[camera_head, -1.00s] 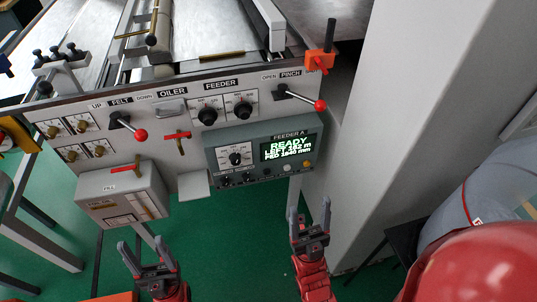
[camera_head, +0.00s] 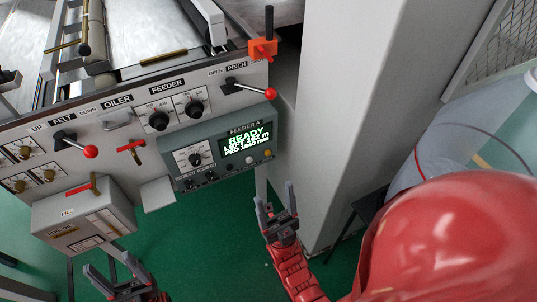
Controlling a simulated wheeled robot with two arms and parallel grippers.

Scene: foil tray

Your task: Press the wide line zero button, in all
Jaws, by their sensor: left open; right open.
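The Feeder A control box (camera_head: 180,152) hangs on the front of the machine panel, left of centre. Its lit display (camera_head: 246,141) shows READY and lines of smaller green text. Labels at the buttons are too small to read. My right gripper (camera_head: 275,203) is open and empty, below and right of the box, apart from it. My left gripper (camera_head: 113,272) is open and empty at the lower left, below the fill box.
The fill box (camera_head: 85,215) juts out above my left gripper. Red-knobbed levers (camera_head: 90,151) and a pinch lever (camera_head: 270,94) stick out of the panel. A pale column (camera_head: 345,110) stands at right. A large red rounded shape fills the lower right.

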